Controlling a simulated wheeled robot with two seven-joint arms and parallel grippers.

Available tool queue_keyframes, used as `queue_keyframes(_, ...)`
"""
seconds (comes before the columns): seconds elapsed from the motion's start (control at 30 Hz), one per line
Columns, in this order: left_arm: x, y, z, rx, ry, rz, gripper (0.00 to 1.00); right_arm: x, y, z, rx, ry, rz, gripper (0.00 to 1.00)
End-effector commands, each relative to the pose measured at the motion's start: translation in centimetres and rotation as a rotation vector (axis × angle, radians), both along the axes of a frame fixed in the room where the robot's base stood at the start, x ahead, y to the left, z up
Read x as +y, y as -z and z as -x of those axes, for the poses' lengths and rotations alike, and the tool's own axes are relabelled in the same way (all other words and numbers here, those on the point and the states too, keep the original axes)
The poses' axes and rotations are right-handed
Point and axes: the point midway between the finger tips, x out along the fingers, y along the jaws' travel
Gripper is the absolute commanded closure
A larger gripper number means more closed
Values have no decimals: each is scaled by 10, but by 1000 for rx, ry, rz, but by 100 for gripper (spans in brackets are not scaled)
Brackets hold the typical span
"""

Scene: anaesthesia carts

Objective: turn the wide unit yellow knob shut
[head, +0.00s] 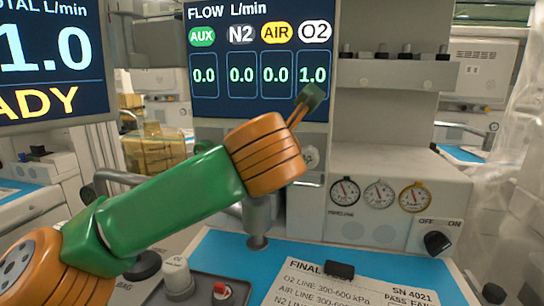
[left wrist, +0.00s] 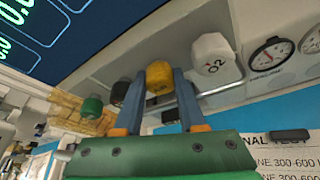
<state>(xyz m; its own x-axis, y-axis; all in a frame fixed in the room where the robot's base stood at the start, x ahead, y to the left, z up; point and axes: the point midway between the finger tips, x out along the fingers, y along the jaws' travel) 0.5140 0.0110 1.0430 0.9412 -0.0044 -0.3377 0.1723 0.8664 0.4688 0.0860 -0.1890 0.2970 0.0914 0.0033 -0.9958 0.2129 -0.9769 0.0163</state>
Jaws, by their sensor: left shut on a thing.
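The yellow knob (left wrist: 159,73) shows in the left wrist view, in a row under the screen, between a black knob (left wrist: 119,93) and the white O2 knob (left wrist: 212,54). My left gripper (left wrist: 159,82) is shut on it, one blue finger on each side. In the head view my orange wrist (head: 264,153) hides the yellow knob and the fingers. The flow screen (head: 260,105) reads 0.0 for AUX, N2 and AIR and 1.0 for O2. My right gripper is not in view.
A green knob (left wrist: 92,106) ends the row at the left. The white knob (head: 310,157) is close to my wrist in the head view. Gauges (head: 379,194) and a black OFF/ON switch (head: 437,243) are at the right. A blue work surface (head: 225,255) lies below.

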Motion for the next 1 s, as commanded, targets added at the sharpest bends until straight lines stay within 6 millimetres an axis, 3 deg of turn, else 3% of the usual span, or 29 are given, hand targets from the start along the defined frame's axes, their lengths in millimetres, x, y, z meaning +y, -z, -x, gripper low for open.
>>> queue_keyframes(0.07, 0, 0, 0, 1, 0, -1, 100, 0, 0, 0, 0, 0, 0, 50)
queue_keyframes(0.1, 0, 0, 0, 1, 0, -1, 58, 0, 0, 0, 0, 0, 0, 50)
queue_keyframes(0.2, 0, 0, 0, 1, 0, -1, 31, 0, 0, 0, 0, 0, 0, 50)
queue_keyframes(0.53, 0, -1, 4, -1, 0, 0, 31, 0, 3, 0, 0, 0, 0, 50)
queue_keyframes(0.8, 0, -18, 55, -3, 1, 1, 31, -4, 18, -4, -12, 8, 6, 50)
queue_keyframes(1.0, 0, -24, 67, 0, 1, -1, 31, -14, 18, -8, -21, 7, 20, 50)
